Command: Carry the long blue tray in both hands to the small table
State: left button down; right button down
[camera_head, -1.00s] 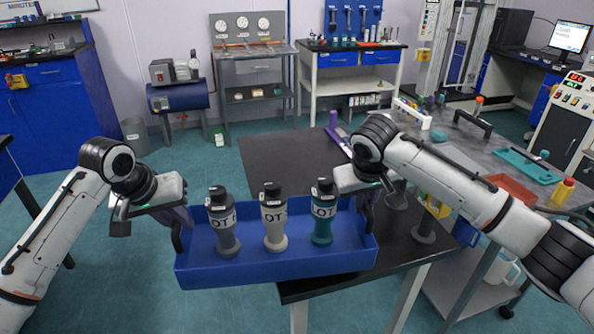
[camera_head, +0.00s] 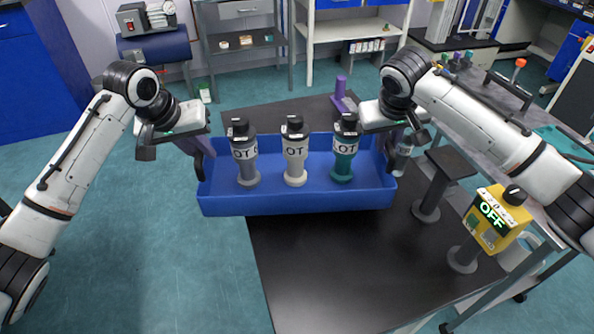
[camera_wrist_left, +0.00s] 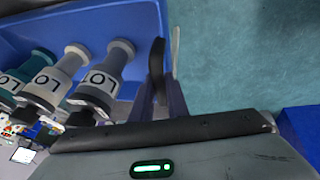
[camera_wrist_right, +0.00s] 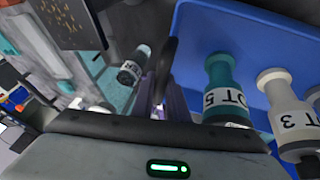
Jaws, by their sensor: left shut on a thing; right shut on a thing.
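The long blue tray (camera_head: 280,203) is held level between my two grippers. It carries a grey bottle (camera_head: 245,160), a white bottle (camera_head: 295,158) and a teal bottle (camera_head: 344,155), all upright with LOT labels. My left gripper (camera_head: 203,165) is shut on the tray's left end wall. My right gripper (camera_head: 388,153) is shut on its right end wall. In the left wrist view, the fingers (camera_wrist_left: 165,75) clamp the tray's edge. In the right wrist view, the fingers (camera_wrist_right: 165,85) are at the other end, close to the teal bottle (camera_wrist_right: 222,85).
A dark table top (camera_head: 310,265) lies below and in front of the tray, its left part over open floor. A grey bench (camera_head: 470,100) runs along the right. Floor at left is clear.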

aim_at(212, 182)
pick_arm(q)
jog(key=shift+w+r, duration=0.2)
jog(key=shift+w, duration=0.1)
pick_arm(e)
jog(key=shift+w+d+r, duration=0.1)
jog(key=shift+w+r, duration=0.05)
jog(key=shift+w, duration=0.1)
